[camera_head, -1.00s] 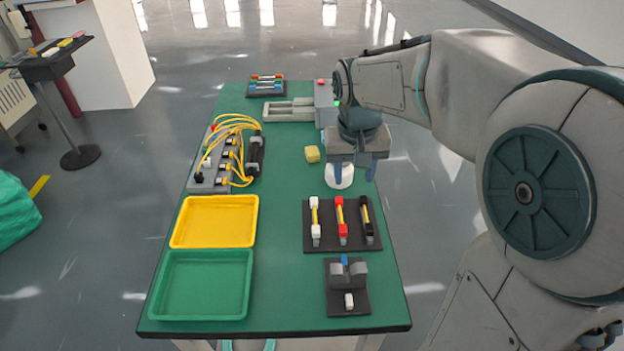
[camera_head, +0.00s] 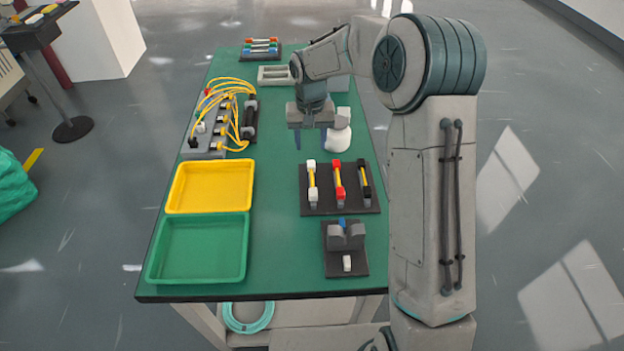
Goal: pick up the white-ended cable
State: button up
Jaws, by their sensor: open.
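The white-ended cable (camera_head: 312,185) is a short yellow cable with white ends. It lies upright in the picture at the left of the dark rack (camera_head: 345,208), beside a red-ended cable (camera_head: 338,182) and a black-ended cable (camera_head: 364,182). My gripper (camera_head: 310,142) is beyond the rack, above the table, with its two blue-grey fingers apart and pointing down. It appears behind the white-ended cable in the picture, apart from it. Nothing shows between the fingers.
A yellow tray (camera_head: 176,201) and a green tray (camera_head: 157,262) lie at the left. Yellow cables (camera_head: 232,85) arch over a grey connector block. A white rounded object (camera_head: 338,139) stands right of my gripper. A dark fixture (camera_head: 333,268) sits at the front right.

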aim_at(311, 165)
jog(key=f, duration=0.7)
jog(key=shift+s+d+f, duration=0.1)
jog(key=shift+s+f, duration=0.05)
jog(key=shift+s, duration=0.05)
grip_shut()
